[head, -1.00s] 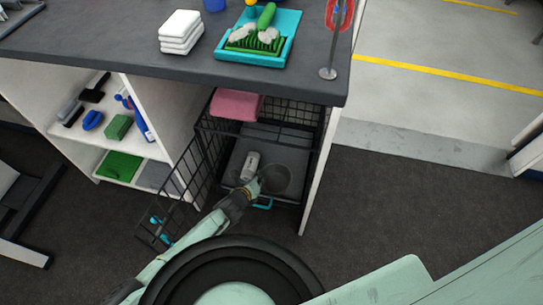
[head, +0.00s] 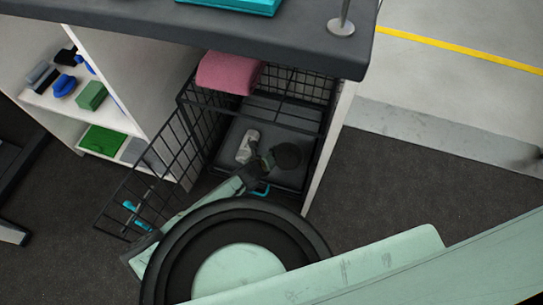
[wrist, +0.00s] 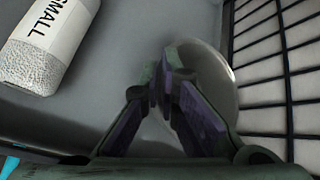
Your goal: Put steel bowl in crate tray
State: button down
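The steel bowl (head: 288,156) looks dark and round in the head view, inside the wire crate over the right part of the grey crate tray (head: 262,125). My gripper (head: 266,161) reaches in through the crate's open front, at the bowl's left side. In the wrist view the fingertips (wrist: 163,70) are close together at the near rim of the bowl (wrist: 212,85), shut on it. The fingers hide part of the bowl. Whether its base touches the tray (wrist: 110,75) I cannot tell.
A white roll marked SMALL (head: 248,146) lies on the tray left of the bowl. A pink folded towel (head: 229,73) is at the crate's top left. The wire door (head: 150,185) stands open to the left. Crate mesh (wrist: 275,60) is close on the right.

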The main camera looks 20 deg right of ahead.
notch_tip(320, 180, down, 5)
jog(key=shift+r+b, duration=0.1)
jog(key=shift+b, duration=0.4)
jog(key=c, duration=1.8)
grip_release()
jog(key=p+v, duration=0.2)
jog(key=v, duration=1)
jog(key=shift+p, duration=0.4)
jog(key=shift+w+r, duration=0.1)
jog(key=shift+r, duration=0.05)
